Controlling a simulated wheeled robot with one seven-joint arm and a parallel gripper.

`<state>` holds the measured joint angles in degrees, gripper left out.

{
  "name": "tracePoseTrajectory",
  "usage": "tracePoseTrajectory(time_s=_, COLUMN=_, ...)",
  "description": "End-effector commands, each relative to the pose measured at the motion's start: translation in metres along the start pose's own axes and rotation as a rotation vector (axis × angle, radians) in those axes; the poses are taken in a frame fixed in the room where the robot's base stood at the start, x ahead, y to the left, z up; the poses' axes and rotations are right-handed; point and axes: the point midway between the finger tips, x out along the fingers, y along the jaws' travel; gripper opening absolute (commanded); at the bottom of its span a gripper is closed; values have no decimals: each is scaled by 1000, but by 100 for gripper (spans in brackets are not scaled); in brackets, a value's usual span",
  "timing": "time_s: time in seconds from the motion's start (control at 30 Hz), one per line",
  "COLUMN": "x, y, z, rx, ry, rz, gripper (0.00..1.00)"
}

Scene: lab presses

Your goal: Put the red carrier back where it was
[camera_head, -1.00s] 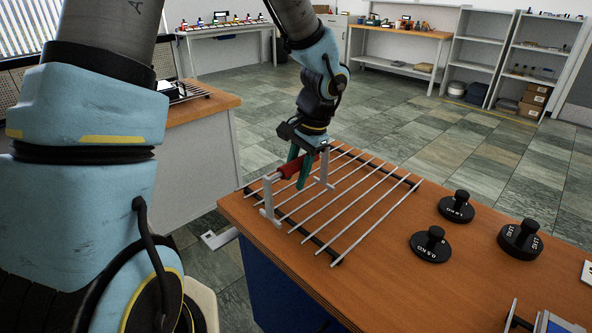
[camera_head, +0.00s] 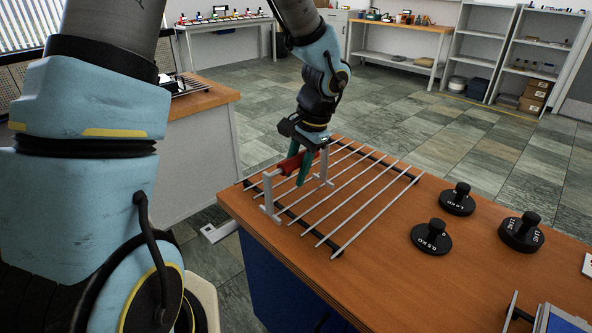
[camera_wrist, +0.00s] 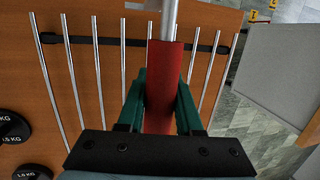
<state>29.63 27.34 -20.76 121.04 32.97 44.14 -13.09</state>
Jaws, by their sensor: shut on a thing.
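The red carrier (camera_head: 285,168) has a red bar handle between two pale grey uprights with feet. It is over the left end of a rack of parallel metal rods (camera_head: 362,213) on the wooden bench. My gripper (camera_head: 304,170) points down and is shut on the red handle. The handle also shows in the wrist view (camera_wrist: 162,85), running between the green fingers. The carrier looks upright. I cannot tell whether its feet touch the rods or hang just above them.
Black round weights (camera_head: 431,238) stand on the bench (camera_head: 400,285) to the right of the rack. A blue-grey device (camera_head: 560,320) is at the lower right edge. Another bench (camera_head: 205,105) with a similar rack stands behind at left. Shelves line the back.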

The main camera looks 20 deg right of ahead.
Motion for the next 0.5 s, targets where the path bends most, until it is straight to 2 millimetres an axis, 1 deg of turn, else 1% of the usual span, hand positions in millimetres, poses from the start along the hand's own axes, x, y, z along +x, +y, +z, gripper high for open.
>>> tracePoseTrajectory(time_s=0.37, x=6, y=1, z=-1, rx=0, ry=1, rz=-1, gripper=0)
tracePoseTrajectory(time_s=0.4, x=7, y=1, z=-1, rx=0, ry=1, rz=-1, gripper=35)
tracePoseTrajectory(time_s=0.5, x=6, y=1, z=-1, rx=0, ry=1, rz=-1, gripper=47)
